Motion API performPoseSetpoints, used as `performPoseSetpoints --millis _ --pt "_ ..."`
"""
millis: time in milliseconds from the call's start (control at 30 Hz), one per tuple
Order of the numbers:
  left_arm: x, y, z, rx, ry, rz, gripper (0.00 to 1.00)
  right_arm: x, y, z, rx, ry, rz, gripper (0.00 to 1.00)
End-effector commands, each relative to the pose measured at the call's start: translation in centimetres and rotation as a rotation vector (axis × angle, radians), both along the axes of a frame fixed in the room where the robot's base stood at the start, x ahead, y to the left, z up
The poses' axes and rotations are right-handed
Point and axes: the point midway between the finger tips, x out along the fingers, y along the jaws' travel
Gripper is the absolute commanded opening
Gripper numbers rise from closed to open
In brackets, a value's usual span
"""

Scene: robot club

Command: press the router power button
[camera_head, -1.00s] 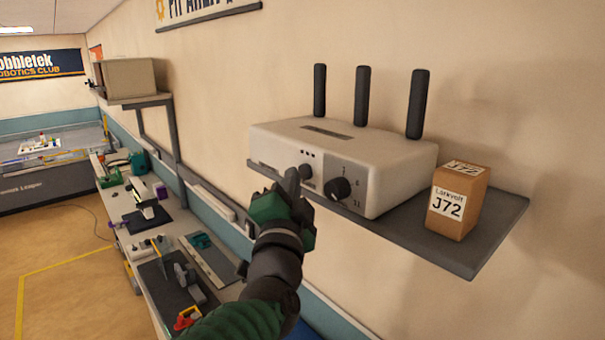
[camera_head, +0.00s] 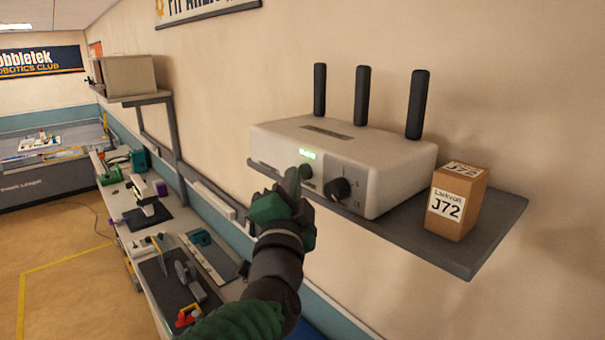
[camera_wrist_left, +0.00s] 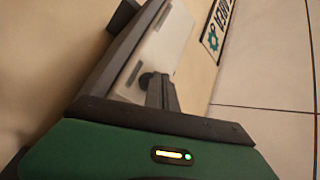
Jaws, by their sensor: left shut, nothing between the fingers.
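The white router (camera_head: 345,160) stands on a dark wall shelf, with three black antennas behind it. Its front has a black knob (camera_head: 339,189) and small lights (camera_head: 307,154) that glow green. A round button (camera_head: 305,172) shows just beside my fingertips. My left gripper (camera_head: 292,180) is shut and empty, its tips at the router's front by the button; I cannot tell whether they touch it. In the left wrist view the router (camera_wrist_left: 160,50) shows tilted beyond the dark fingers (camera_wrist_left: 160,92). My right gripper is not in view.
A cardboard box marked J72 (camera_head: 457,202) stands right of the router on the shelf (camera_head: 480,242). A workbench with tools (camera_head: 185,255) runs along the wall below left. A farther shelf holds a beige box (camera_head: 126,75).

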Motion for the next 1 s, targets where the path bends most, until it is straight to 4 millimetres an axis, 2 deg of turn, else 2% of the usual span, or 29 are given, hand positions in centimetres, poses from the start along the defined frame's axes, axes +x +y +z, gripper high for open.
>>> performPoseSetpoints --millis 500,867,933,1000 --pt "-3.1 4.4 -0.1 -0.002 -0.001 0.002 0.0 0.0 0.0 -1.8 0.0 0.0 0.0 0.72" --pt "-3.4 4.9 -0.1 0.0 0.002 0.0 0.0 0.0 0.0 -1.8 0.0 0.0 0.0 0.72" --pt "-3.3 4.9 -1.0 -0.003 0.015 -0.004 0.0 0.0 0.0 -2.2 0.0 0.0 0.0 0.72" --pt "-3.0 5.1 -3.5 -0.014 0.055 -0.015 0.0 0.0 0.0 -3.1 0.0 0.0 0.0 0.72"
